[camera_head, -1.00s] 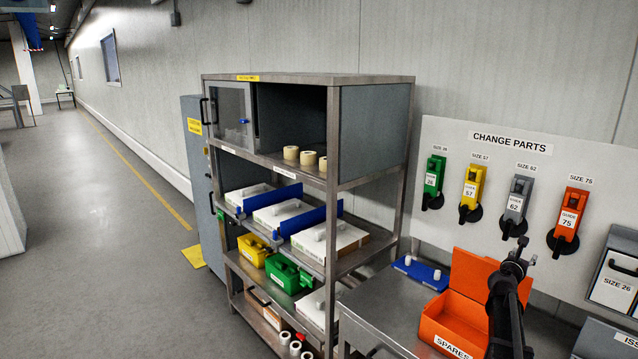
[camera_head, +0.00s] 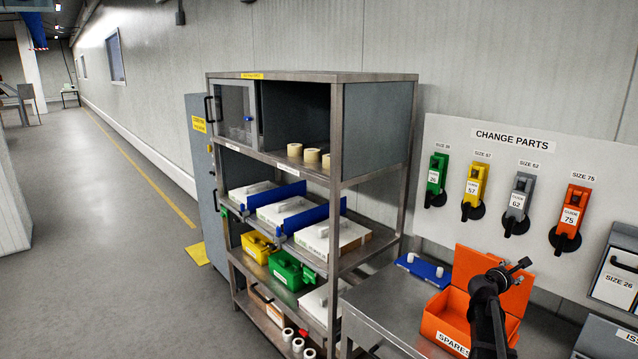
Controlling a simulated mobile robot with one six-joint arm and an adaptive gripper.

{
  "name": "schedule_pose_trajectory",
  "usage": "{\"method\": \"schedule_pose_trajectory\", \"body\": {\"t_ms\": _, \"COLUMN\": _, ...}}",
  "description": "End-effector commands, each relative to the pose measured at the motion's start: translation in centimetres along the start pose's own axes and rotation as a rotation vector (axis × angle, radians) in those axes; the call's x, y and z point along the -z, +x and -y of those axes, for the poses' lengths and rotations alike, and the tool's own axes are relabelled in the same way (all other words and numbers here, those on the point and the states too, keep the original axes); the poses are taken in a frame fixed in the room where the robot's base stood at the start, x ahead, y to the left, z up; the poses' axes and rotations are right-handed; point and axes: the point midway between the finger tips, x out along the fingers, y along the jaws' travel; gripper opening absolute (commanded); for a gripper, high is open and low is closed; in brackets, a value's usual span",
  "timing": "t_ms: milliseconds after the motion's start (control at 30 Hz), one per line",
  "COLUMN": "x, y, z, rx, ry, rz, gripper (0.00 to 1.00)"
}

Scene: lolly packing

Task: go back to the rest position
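My black arm rises from the bottom edge at the right, in front of the orange spares box (camera_head: 440,322). My gripper (camera_head: 516,266) is at its top end, over the box's raised orange lid in the picture. It is small and dark, and its fingers cannot be made out well enough to tell whether they are open or shut. No held object is visible. The arm hides part of the box and its lid.
The box stands on a steel bench (camera_head: 385,300) beside a blue plate (camera_head: 424,270) with white pegs. Behind is a change parts board (camera_head: 455,135) with guides. A steel shelf rack (camera_head: 338,135) stands left. Open floor (camera_head: 100,270) lies further left.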

Motion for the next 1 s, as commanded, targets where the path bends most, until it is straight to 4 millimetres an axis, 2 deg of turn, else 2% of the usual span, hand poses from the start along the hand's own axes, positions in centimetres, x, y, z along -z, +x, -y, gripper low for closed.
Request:
{"method": "schedule_pose_trajectory", "body": {"t_ms": 367, "x": 9.4, "y": -11.4, "z": 3.1, "rx": 0.342, "ry": 0.687, "rz": -0.213, "gripper": 0.63}}
{"method": "schedule_pose_trajectory", "body": {"t_ms": 600, "x": 16.0, "y": -20.8, "z": 5.2, "rx": 0.681, "ry": 1.047, "rz": -0.33, "gripper": 0.63}}
{"method": "schedule_pose_trajectory", "body": {"t_ms": 667, "x": 17.5, "y": -23.4, "z": 5.8, "rx": 0.778, "ry": 1.118, "rz": -0.351, "gripper": 0.63}}
{"method": "schedule_pose_trajectory", "body": {"t_ms": 800, "x": 20.6, "y": -29.9, "z": 6.9, "rx": 1.019, "ry": 1.247, "rz": -0.383, "gripper": 0.63}}
{"method": "schedule_pose_trajectory", "body": {"t_ms": 1000, "x": 23.2, "y": -38.2, "z": 8.3, "rx": 1.333, "ry": 1.333, "rz": -0.382, "gripper": 0.63}}
